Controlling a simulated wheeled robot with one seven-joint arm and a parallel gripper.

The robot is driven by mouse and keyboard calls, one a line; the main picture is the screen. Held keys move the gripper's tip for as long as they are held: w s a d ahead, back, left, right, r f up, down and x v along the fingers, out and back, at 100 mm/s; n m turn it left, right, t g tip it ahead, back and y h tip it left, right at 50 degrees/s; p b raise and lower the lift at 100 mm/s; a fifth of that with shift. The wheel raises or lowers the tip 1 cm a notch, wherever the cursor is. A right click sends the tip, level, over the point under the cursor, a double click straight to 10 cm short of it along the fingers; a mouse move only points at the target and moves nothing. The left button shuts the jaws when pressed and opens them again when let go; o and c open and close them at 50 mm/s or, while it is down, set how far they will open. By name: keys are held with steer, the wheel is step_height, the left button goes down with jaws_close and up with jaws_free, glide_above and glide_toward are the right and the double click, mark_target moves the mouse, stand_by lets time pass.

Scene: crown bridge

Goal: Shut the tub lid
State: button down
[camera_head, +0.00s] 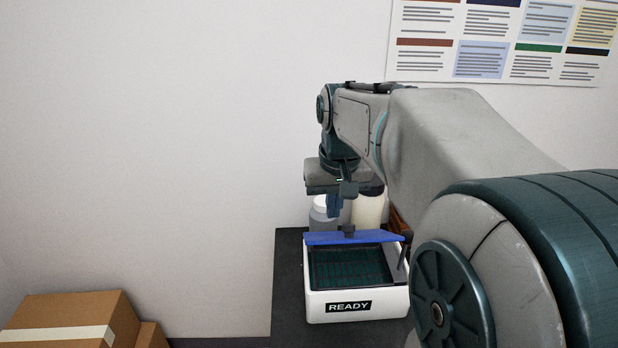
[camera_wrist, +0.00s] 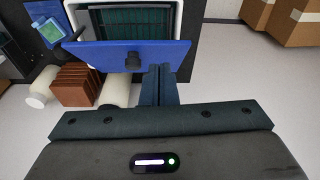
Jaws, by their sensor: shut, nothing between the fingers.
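The white tub (camera_head: 318,303) with a READY label stands on a dark bench, its dark grid-lined inside showing. Its blue lid (camera_head: 322,239) is raised at the back edge, tilted up, with a small dark knob (camera_head: 349,231). In the wrist view the lid (camera_wrist: 105,55) spans the upper middle, with its knob (camera_wrist: 133,61) and the tub's opening (camera_wrist: 128,24) beyond it. My gripper (camera_head: 334,206) is above and behind the lid in the head view. Its fingers (camera_wrist: 158,84) are shut and empty, close to the lid's edge in the wrist view; whether they touch cannot be told.
Pale bottles (camera_head: 367,208) and a grey-capped container (camera_head: 319,210) stand behind the tub. A brown ribbed block (camera_wrist: 76,86) lies near them. A device with a screen (camera_wrist: 47,31) is beside the tub. Cardboard boxes (camera_head: 75,318) are on the floor to the left.

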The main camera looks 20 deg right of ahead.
step_height(320, 180, up, 6)
steer(key=m+p, duration=0.1)
steer(key=p, duration=0.1)
glide_above(348, 230)
steer(key=w+d, duration=0.1)
steer(key=w, duration=0.1)
step_height(348, 230, down, 12)
steer(key=shift+w+d+r+p, duration=0.1)
steer(key=shift+w+r+p, duration=0.05)
steer(key=shift+p, duration=0.35)
steer(key=shift+s+f, duration=0.3)
steer(key=shift+f, duration=0.3)
steer(key=shift+s+f, duration=0.15)
